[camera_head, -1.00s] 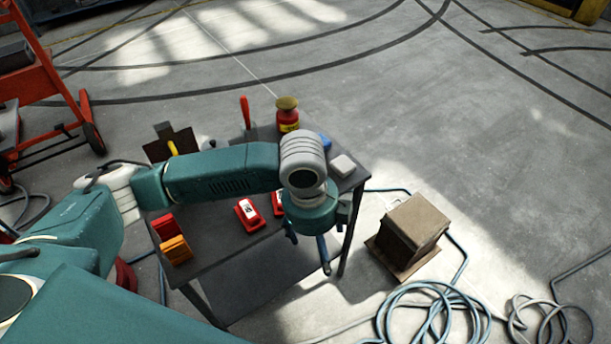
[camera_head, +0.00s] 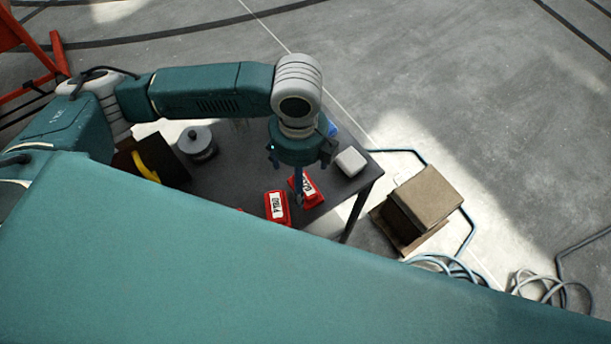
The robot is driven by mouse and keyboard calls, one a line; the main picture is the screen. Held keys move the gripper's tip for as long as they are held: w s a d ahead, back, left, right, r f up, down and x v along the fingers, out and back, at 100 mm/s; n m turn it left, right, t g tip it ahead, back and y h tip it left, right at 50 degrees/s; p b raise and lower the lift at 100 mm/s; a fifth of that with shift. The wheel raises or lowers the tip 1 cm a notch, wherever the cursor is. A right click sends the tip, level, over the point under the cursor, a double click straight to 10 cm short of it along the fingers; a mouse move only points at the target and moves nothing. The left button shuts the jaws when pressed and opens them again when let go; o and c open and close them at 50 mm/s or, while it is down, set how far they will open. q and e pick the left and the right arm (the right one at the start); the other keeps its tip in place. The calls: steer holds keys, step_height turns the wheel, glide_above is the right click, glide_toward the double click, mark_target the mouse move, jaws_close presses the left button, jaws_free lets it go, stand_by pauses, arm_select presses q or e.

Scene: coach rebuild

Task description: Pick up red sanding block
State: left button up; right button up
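Two red blocks with white labels lie on the dark table (camera_head: 225,178). One red block (camera_head: 277,208) lies a little left and nearer to me, and the other red block (camera_head: 311,190) lies tilted just right of it. A sliver of red shows at the edge of my teal body further left. My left gripper (camera_head: 298,195) hangs pointing down over the right-hand red block and partly covers it. I cannot tell whether it touches the block or how far its fingers are apart. My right gripper is not in view.
A white block (camera_head: 350,161) sits near the table's right edge, with a blue item (camera_head: 331,128) behind it. A grey round tin (camera_head: 198,143) and a dark board (camera_head: 158,160) with a yellow item stand on the left. A cardboard box (camera_head: 425,201) and coiled hoses (camera_head: 450,266) lie on the floor.

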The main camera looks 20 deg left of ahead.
mark_target(305, 188)
arm_select(q)
steer(key=f, duration=0.2)
steer(key=shift+s+d+f, duration=0.1)
steer(key=shift+s+f, duration=0.2)
steer(key=f, duration=0.2)
steer(key=w+f+p, duration=0.1)
steer(key=f, duration=0.1)
steer(key=shift+f, duration=0.2)
steer(key=shift+s+f, duration=0.1)
steer(key=shift+f, duration=0.35)
steer(key=c, duration=1.2)
steer(key=shift+c, duration=0.8)
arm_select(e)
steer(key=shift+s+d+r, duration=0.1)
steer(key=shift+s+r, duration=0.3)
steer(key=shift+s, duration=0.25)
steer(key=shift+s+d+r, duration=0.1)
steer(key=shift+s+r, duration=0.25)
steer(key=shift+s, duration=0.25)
